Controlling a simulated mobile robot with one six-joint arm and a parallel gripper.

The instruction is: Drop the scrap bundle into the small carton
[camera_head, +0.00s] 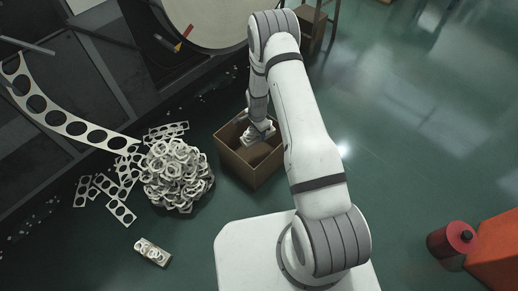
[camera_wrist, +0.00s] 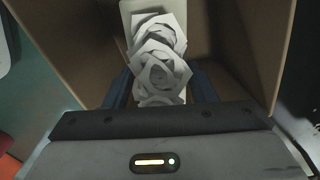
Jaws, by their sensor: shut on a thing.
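The small carton (camera_head: 252,168) is an open brown box on the green floor, just left of my arm in the head view. Its inner walls fill much of the wrist view (camera_wrist: 235,45). My gripper (camera_wrist: 162,92) is shut on the scrap bundle (camera_wrist: 160,68), a stack of pale punched pieces with ring-like holes. In the head view the bundle (camera_head: 257,132) shows within the carton's opening, below my wrist. The bundle's lower part is hidden behind the gripper body in the wrist view. I cannot tell whether it touches the carton.
A heap of pale scrap rings (camera_head: 177,175) lies left of the carton, with loose punched strips (camera_head: 120,212) around it. Another small bundle (camera_head: 152,252) lies on the floor at the front left. A red cylinder (camera_head: 452,238) and an orange block (camera_head: 497,252) stand at right.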

